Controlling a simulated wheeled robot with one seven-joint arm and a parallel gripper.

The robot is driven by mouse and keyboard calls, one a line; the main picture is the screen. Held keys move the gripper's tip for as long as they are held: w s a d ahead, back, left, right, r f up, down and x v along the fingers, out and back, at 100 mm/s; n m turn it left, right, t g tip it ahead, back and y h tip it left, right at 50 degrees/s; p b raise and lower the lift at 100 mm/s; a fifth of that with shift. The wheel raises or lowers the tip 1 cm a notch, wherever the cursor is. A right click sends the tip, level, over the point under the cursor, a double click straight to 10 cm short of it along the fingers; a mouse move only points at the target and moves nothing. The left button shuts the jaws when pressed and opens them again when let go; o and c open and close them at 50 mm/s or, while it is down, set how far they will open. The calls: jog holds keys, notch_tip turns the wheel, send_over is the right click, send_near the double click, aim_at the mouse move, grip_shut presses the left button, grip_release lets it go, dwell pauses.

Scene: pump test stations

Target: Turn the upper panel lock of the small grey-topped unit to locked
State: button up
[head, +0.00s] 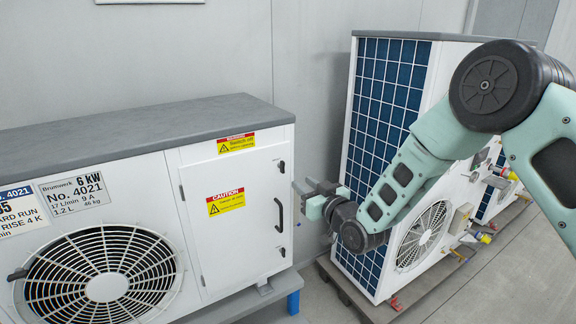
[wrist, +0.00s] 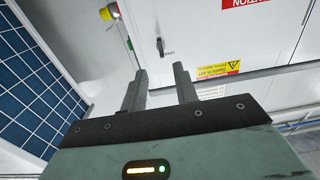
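The small grey-topped unit (head: 100,120) stands at the left in the head view, its white door panel (head: 240,235) facing me. The upper panel lock (head: 281,167) is a small dark lever near the door's upper right edge. It also shows in the wrist view (wrist: 161,47), beyond the fingers, and looks roughly upright along the door edge. My gripper (head: 302,194) is just right of the door, below the lock's height in the head view. In the wrist view my gripper (wrist: 158,75) is open, with an empty gap between its fingers, apart from the lock.
A dark door handle (head: 279,212) and a lower lock (head: 283,252) sit below the upper lock. A tall blue-grilled unit (head: 385,90) stands close on the right, behind my arm. A yellow fitting (wrist: 108,12) shows in the wrist view.

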aim_at(284, 169)
jog(key=p+x, duration=0.3)
jog(key=x, duration=0.6)
jog(key=shift+w+a, duration=0.1)
jog(key=shift+c, duration=0.3)
